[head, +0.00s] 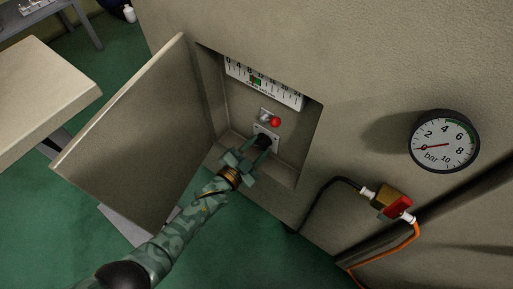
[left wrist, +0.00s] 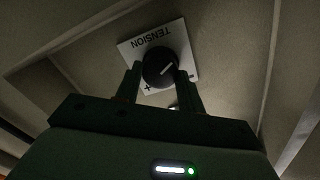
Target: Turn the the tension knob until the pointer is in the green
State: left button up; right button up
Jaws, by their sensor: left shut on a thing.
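The tension knob (head: 263,141) is black and sits on a pale plate in the open recess of the cabinet. The scale (head: 280,90) above has a small green band near 8 to 12. A red mark shows at the band's left part; the pointer's exact place is too small to tell.
A red-tipped switch (head: 275,121) sits just above the knob. The open cabinet door (head: 130,130) stands left of my left arm. A round pressure gauge (head: 444,141) and a red-handled valve (head: 397,206) are on the right. A table (head: 40,95) is at far left.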

pick_arm(q)
jog(key=shift+a+f+n, duration=0.1)
jog(key=shift+f+n, duration=0.05)
jog(key=shift+n, duration=1.25)
pick_arm(e)
jog(key=shift+s+f, duration=0.35)
jog(key=shift+s, duration=0.1)
pick_arm(q)
jog(key=o, duration=1)
pick_arm(e)
jog(key=shift+w, duration=0.1)
